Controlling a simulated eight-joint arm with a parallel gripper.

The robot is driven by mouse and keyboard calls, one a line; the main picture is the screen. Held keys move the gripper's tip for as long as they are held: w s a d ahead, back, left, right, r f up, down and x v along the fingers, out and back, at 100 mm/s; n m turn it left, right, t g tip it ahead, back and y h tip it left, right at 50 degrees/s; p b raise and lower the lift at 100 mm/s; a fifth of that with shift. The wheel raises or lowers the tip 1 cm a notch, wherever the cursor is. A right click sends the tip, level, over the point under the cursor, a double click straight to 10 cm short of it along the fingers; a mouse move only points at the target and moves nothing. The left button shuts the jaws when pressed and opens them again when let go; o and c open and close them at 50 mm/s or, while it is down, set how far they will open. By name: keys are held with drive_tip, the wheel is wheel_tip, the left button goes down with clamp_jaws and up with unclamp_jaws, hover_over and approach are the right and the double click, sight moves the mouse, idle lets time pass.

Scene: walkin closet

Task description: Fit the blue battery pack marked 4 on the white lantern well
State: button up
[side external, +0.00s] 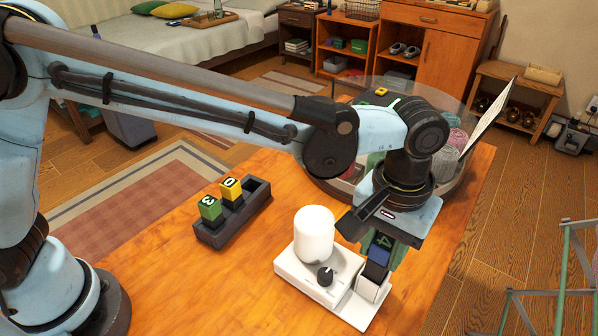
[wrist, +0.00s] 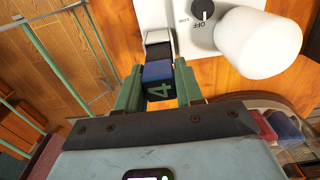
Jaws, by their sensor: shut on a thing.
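The white lantern (side external: 315,236) stands on the table, with a rounded lamp, a black dial (side external: 325,276) and a square well (side external: 371,291) at its right end. My gripper (wrist: 159,78) is shut on the blue battery pack (wrist: 158,72), with a green finger on each side and the green 4 showing. In the side view the pack (side external: 379,254) is upright over the well, its dark lower end at the well's mouth. I cannot tell whether that end is inside the well. The wrist view also shows the well (wrist: 158,37) directly past the pack.
A dark rack (side external: 235,219) left of the lantern holds a green block marked 3 (side external: 210,208) and a yellow block marked 0 (side external: 231,190). A clear round bin of yarn (side external: 455,165) stands behind my gripper. The table front left is clear.

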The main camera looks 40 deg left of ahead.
drive_tip(key=shift+f, duration=0.25)
idle(0.4)
drive_tip(key=shift+f, duration=0.35)
drive_tip(key=shift+f, duration=1.25)
idle(0.5)
drive_tip(key=o, duration=1.2)
drive_tip(key=shift+r, duration=0.1)
wheel_tip(320, 180, up, 12)
drive_tip(key=shift+f, duration=0.1)
